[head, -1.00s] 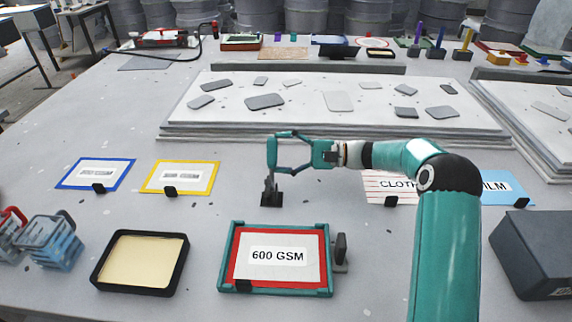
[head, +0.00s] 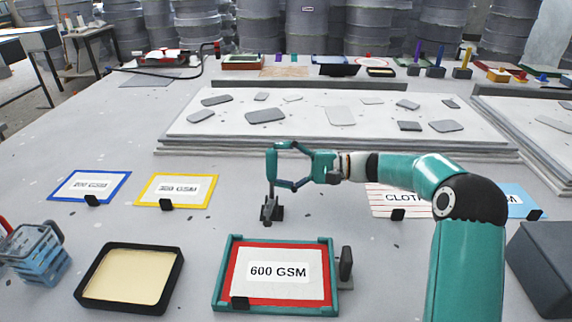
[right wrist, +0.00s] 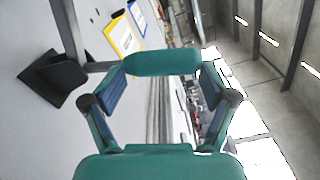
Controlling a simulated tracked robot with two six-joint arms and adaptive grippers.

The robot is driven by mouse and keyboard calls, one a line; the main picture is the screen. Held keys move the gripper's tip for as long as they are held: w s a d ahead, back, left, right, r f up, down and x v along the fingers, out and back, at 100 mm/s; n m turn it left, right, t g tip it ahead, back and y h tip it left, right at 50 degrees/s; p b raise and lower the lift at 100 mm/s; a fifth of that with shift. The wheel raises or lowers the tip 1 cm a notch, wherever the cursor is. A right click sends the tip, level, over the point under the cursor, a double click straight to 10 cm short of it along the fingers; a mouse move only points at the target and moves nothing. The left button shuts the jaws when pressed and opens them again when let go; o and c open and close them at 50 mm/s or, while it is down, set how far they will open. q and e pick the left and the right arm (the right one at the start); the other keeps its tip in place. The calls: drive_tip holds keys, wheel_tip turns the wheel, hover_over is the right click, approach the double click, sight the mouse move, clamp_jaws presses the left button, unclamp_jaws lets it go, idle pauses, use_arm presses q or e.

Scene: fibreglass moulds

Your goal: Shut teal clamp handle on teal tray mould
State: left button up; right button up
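The teal tray mould (head: 219,273) lies at the front middle of the head view, with a red-bordered "600 GSM" card inside its rim. Behind its far rim stands a dark clamp base (head: 271,214) with a grey stem. The teal clamp handle (head: 271,162) stands upright on the stem; in the right wrist view the handle (right wrist: 160,62) lies across between my fingers. My left gripper is not in view.
A dark upright piece (head: 346,264) stands at the tray's right side. A black-rimmed cream tray (head: 177,264) and a blue basket (head: 37,255) are to the left. Yellow (head: 208,205) and blue (head: 122,197) cards lie behind. A dark box (head: 545,265) is at right.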

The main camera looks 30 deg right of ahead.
drive_tip(key=shift+o, duration=1.2)
drive_tip(key=shift+w+a+f, duration=0.1)
drive_tip(key=shift+a, duration=0.15)
drive_tip(key=shift+d, duration=0.2)
drive_tip(key=v, duration=1.2)
